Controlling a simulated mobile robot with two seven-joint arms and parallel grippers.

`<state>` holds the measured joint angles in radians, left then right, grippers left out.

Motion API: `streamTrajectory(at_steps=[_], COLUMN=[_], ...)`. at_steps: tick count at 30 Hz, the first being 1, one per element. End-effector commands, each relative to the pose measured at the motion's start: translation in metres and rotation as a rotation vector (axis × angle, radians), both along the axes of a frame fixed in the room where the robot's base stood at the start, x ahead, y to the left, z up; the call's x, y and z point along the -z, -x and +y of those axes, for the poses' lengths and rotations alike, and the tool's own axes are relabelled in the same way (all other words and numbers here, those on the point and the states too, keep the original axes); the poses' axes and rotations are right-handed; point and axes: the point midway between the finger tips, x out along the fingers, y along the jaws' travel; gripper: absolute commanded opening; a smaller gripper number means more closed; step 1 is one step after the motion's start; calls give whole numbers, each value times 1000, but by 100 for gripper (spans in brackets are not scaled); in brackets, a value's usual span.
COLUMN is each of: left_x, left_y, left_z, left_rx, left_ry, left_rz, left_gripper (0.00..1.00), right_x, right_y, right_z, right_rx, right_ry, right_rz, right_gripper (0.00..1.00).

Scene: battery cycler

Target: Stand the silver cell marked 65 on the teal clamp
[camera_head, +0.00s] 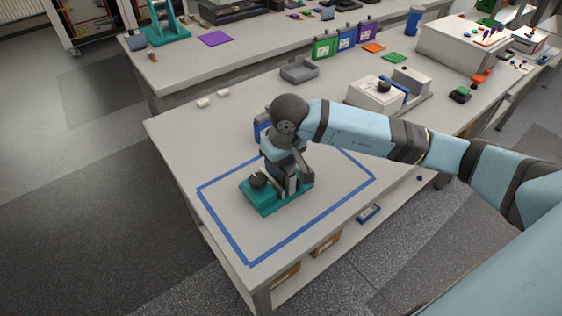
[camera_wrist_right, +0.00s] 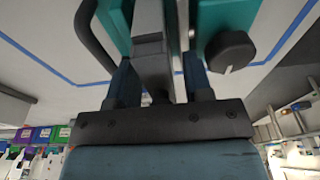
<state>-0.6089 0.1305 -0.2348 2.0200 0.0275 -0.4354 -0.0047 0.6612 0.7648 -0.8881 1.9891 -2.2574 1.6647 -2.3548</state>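The teal clamp (camera_head: 267,208) stands on the table inside a blue taped outline, with a black knob (camera_head: 258,180) on its left part. My right gripper (camera_head: 290,183) points down over the right part of the clamp. The right wrist view shows the clamp's teal base (camera_wrist_right: 222,14) and its black knob (camera_wrist_right: 231,51) close to the fingers. A dark grey upright block (camera_wrist_right: 151,45) sits between or just beyond the fingers; I cannot tell whether they grip it. I cannot make out the silver cell or a mark 65. My left gripper is in neither view.
The blue tape (camera_head: 225,249) runs near the table's front edge. A blue object (camera_head: 262,129) is partly hidden behind my right arm. A grey tray (camera_head: 299,71), two small white pieces (camera_head: 223,93) and a white device (camera_head: 375,94) stand farther back. The table's left part is clear.

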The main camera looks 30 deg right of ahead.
Motion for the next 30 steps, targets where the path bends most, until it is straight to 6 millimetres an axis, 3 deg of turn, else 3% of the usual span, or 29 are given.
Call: streamTrajectory(at_steps=[8, 13, 24, 30], left_x=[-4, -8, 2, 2], left_y=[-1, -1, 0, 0], left_z=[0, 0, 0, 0], left_rx=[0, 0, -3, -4], left_ry=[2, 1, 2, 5], left_rz=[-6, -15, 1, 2], left_gripper=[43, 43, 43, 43], right_x=[-1, -12, -88, -115], right_y=[0, 0, 12, 16], right_z=[0, 0, -2, -2], right_rx=[0, -1, -1, -1], right_ry=[0, 1, 1, -1], right_rz=[0, -2, -4, -2], right_gripper=[49, 49, 49, 49])
